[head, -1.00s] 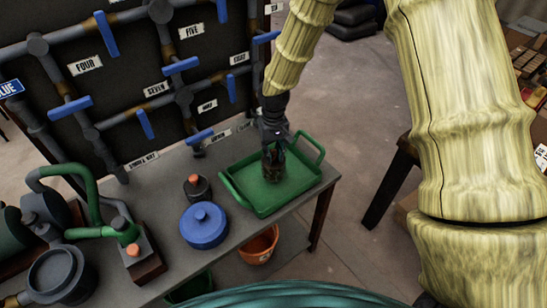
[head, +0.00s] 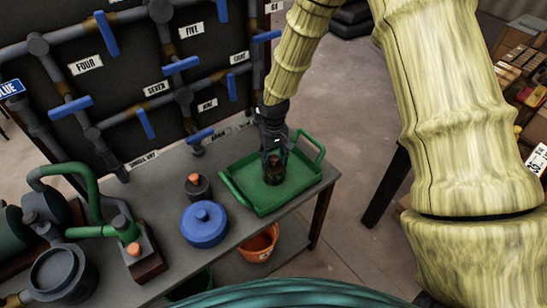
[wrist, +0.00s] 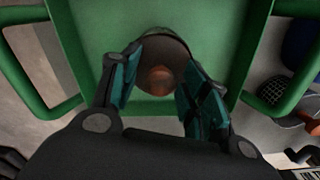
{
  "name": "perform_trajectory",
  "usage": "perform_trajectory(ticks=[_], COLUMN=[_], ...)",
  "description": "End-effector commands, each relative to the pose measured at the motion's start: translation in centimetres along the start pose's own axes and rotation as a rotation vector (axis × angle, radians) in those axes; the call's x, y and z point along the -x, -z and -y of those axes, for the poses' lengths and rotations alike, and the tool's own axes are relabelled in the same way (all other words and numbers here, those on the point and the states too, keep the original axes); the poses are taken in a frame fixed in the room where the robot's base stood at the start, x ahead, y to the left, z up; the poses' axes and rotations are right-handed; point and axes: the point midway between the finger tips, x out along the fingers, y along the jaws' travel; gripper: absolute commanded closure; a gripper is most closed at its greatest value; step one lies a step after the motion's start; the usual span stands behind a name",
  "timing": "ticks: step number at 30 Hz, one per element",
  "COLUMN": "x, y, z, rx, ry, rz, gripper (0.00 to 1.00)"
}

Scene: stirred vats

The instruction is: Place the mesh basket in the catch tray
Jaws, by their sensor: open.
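The green catch tray (head: 246,198) lies on the grey bench, with a raised rim and a handle at each end.
A blue lidded pot (head: 205,226) and a dark jar with an orange knob (head: 196,187) stand left of the tray. The pipe board with blue valve handles (head: 181,66) rises behind the bench. An orange bucket (head: 259,243) is below.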

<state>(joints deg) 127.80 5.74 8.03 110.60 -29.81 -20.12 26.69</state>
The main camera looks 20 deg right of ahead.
Motion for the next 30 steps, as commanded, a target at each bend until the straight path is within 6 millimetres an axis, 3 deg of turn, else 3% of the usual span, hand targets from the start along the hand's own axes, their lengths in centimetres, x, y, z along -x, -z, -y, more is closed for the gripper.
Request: perform_trajectory(ticks=[10, 30], x=[1.6, 10.4], y=[0.1, 0.1], z=[0.0, 0.0], rx=[0.0, 0.0], ry=[0.0, 0.0], rz=[-0.003, -0.002], gripper=[0.55, 0.55])
